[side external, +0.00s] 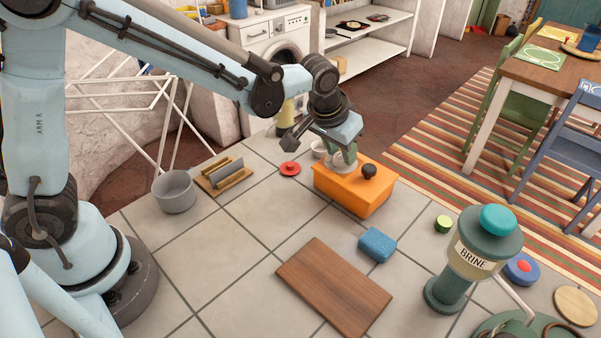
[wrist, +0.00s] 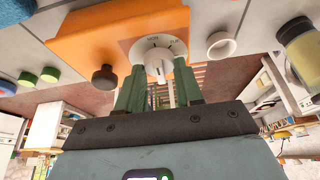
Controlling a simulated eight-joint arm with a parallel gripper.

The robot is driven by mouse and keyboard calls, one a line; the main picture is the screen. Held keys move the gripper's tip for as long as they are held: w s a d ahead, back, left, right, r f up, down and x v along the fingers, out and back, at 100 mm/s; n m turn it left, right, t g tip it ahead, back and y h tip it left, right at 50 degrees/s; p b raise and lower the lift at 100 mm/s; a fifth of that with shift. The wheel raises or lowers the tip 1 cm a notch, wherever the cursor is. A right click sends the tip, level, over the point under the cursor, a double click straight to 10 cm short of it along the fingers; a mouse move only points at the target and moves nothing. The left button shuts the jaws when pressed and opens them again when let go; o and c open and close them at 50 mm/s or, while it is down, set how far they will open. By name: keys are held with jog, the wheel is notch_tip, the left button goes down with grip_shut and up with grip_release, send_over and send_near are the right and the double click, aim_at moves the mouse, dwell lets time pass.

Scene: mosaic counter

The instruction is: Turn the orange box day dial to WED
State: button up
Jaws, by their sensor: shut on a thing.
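The orange box (side external: 350,192) stands on the tiled counter, with a dark round knob (side external: 369,171) on its top. It also fills the upper part of the wrist view (wrist: 90,40). In the side view my gripper (side external: 343,158) reaches down onto the box top and largely hides the dial. Which day the dial points to I cannot tell.
A small white cup (side external: 319,149) and a red disc (side external: 290,169) are close to the box. A blue sponge (side external: 376,245), a wooden board (side external: 334,287), a green piece (side external: 444,224) and the BRINE dispenser (side external: 470,262) stand in front. A grey pot (side external: 174,192) is at left.

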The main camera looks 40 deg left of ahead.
jog(key=shift+m+h, duration=0.3)
jog(key=shift+m, duration=0.4)
jog(key=m+h, duration=0.1)
jog(key=m, duration=0.2)
jog(key=shift+a, duration=0.15)
jog(key=m, duration=0.2)
jog(key=m+g+h, duration=0.1)
jog(key=m, duration=0.1)
jog(key=shift+w+a+h, duration=0.1)
jog(key=shift+h, duration=0.2)
jog(key=m+g, duration=0.1)
jog(key=m, duration=0.1)
jog(key=m+h, duration=0.1)
jog(key=m, duration=0.1)
jog(key=shift+w+m+g, duration=0.1)
jog(key=shift+m+g, duration=0.3)
jog(key=shift+w+m+g, duration=0.1)
jog(key=shift+m+g, duration=0.6)
jog(key=shift+m, duration=1.7)
jog(key=o, duration=1)
